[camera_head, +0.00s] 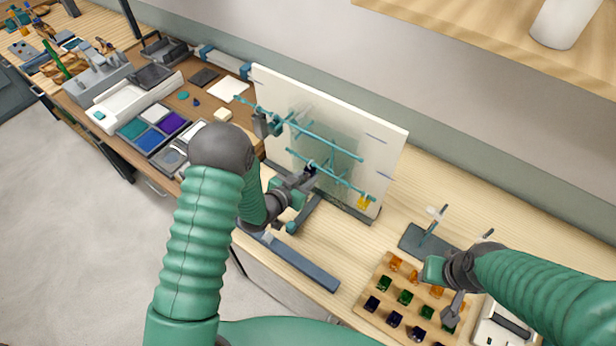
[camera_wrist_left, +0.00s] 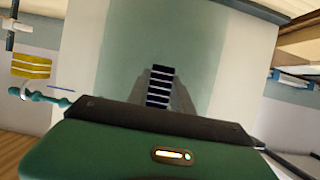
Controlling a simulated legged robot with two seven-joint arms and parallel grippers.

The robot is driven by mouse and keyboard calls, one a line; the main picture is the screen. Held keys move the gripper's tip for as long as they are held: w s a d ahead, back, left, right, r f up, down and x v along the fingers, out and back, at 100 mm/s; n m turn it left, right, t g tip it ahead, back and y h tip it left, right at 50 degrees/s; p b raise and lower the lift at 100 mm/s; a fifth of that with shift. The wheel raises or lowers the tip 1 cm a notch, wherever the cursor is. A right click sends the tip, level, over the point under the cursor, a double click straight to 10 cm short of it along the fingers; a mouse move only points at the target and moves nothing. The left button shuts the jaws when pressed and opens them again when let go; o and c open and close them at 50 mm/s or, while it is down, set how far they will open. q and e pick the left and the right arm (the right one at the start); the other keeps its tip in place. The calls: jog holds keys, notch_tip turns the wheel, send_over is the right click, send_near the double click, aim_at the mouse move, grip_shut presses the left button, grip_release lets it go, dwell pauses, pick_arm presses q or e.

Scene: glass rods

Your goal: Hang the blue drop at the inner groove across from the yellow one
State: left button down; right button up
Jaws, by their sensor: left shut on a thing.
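My left gripper (camera_head: 308,174) is shut on the dark blue drop (camera_head: 311,169), in front of the white board and by the lower teal rod (camera_head: 340,180). In the left wrist view the blue drop (camera_wrist_left: 160,86) shows as a dark striped block between the fingers. I cannot tell whether it touches the rod. The yellow drop (camera_head: 363,202) hangs near the right end of the lower rod; it also shows at the left of the left wrist view (camera_wrist_left: 31,65). Grooves are too small to make out. My right gripper (camera_head: 446,290) is over the wooden tray; its jaws are unclear.
The white board (camera_head: 385,140) stands upright behind the rods, with an upper teal rod (camera_head: 325,141) above. The wooden tray (camera_head: 376,290) holds several orange, green and dark pieces. A dark stand (camera_head: 425,240) is behind it. A long grey bar (camera_head: 300,264) lies at the table's front edge.

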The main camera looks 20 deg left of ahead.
pick_arm(q)
jog(key=c, duration=1.1)
grip_release()
jog(key=shift+o, duration=0.2)
